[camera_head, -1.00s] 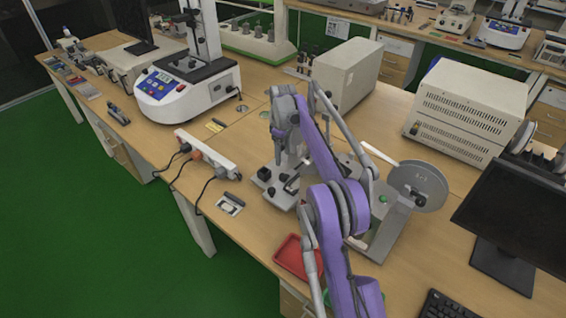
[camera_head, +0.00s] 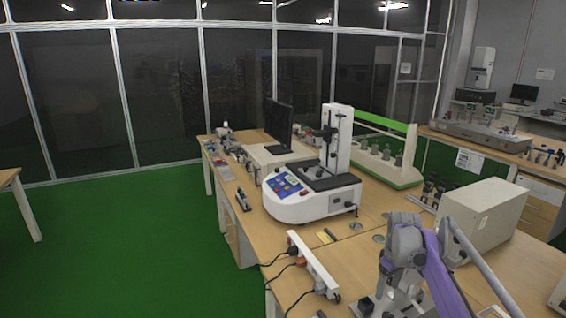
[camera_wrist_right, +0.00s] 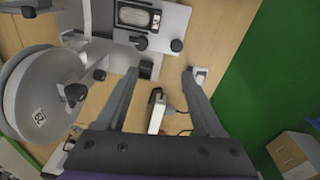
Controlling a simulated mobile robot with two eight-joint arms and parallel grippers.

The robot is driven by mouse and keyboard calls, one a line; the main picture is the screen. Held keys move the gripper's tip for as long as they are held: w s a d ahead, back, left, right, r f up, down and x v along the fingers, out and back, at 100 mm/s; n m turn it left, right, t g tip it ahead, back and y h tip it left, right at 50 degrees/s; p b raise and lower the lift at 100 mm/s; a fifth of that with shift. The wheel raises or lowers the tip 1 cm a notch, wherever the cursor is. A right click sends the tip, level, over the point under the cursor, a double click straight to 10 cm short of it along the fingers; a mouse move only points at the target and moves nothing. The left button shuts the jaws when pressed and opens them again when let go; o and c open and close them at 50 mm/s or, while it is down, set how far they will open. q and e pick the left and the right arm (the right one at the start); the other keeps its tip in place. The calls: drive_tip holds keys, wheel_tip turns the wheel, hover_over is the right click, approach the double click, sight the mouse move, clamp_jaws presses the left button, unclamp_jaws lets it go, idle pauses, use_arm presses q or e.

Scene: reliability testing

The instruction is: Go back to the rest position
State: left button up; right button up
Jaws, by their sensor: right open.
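My right gripper (camera_head: 388,276) is at the lower right of the head view, over the workbench (camera_head: 345,256), with my purple and grey arm behind it. Its fingertips are hard to make out there. In the right wrist view, the right gripper (camera_wrist_right: 160,73) has its two fingers apart with nothing held between them. A white power strip (camera_wrist_right: 157,113) shows lower down between the fingers, on the bench below. My left gripper is in neither view.
A white tester with a blue panel (camera_head: 312,192) stands mid-bench, and a beige box (camera_head: 485,215) stands at right. The power strip (camera_head: 313,264) lies along the bench edge. A wheel-like disc (camera_wrist_right: 40,98) is left of the gripper in the wrist view. Green floor (camera_head: 130,245) is clear at left.

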drive_tip(key=s+a+r+m+t, duration=0.1)
drive_tip(key=s+a+r, duration=0.1)
drive_tip(key=s+a, duration=0.15)
drive_tip(key=s+a+r+m, duration=0.1)
drive_tip(key=s+a+r, duration=0.1)
drive_tip(key=s, duration=0.3)
drive_tip(key=s+a+f+m+t, duration=0.1)
drive_tip(key=s+a+f, duration=0.1)
drive_tip(key=s, duration=0.6)
drive_tip(key=s+a+f+m+t, duration=0.1)
drive_tip(key=s+a+f, duration=0.2)
drive_tip(key=s, duration=0.6)
drive_tip(key=s+a+f+m+t, duration=0.1)
drive_tip(key=s+a+f, duration=0.2)
drive_tip(key=s, duration=0.5)
drive_tip(key=shift+s+a+f+m+t, duration=0.15)
drive_tip(key=shift+s+f+m+t, duration=0.2)
drive_tip(key=shift+f, duration=0.3)
